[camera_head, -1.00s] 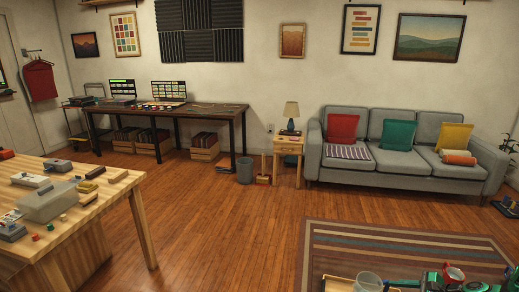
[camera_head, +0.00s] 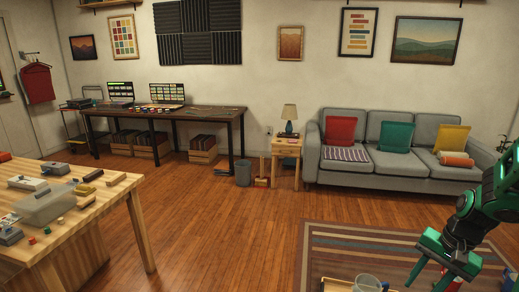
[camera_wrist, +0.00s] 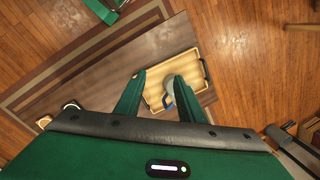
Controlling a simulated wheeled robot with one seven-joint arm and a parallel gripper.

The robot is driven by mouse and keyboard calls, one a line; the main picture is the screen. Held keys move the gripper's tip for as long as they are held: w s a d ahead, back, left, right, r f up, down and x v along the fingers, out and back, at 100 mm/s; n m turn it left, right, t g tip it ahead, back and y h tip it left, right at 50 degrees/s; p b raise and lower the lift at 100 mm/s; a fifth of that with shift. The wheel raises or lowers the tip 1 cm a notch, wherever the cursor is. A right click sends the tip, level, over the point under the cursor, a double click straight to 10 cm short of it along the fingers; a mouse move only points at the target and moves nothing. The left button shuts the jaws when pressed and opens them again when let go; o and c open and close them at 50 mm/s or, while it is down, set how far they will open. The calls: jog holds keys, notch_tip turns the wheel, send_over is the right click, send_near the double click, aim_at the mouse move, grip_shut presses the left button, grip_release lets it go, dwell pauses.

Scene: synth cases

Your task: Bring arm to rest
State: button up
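My green gripper (camera_head: 430,268) is at the right of the head view, low in the picture, with its fingers pointing down. The wrist view shows its two green fingers (camera_wrist: 160,78) spread apart with nothing held between them. Beyond the fingertips, well below them, a light wooden tray (camera_wrist: 190,58) with dark handles lies on a dark brown low table (camera_wrist: 95,92). A pale grey cup-like container (camera_wrist: 173,84) and something blue stand in the tray. The container also shows at the bottom edge of the head view (camera_head: 366,283).
A striped rug (camera_head: 330,240) spreads under the low table. A grey sofa (camera_head: 390,160) stands beyond it, with a side table (camera_head: 286,147) and bin (camera_head: 243,173) to its left. A wooden worktable (camera_head: 110,195) with several items fills the lower left. The middle floor is clear.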

jog(key=s+a+r+n+h, duration=0.1)
jog(key=s+a+r+n, duration=0.1)
jog(key=s+r, duration=0.3)
jog(key=s+a+r+n+g, duration=0.1)
jog(key=s+a+r+n, duration=0.1)
jog(key=s+r, duration=0.4)
jog(key=s, duration=0.4)
jog(key=shift+a+r+h, duration=0.25)
jog(key=shift+a+h, duration=0.05)
jog(key=shift+h, duration=0.1)
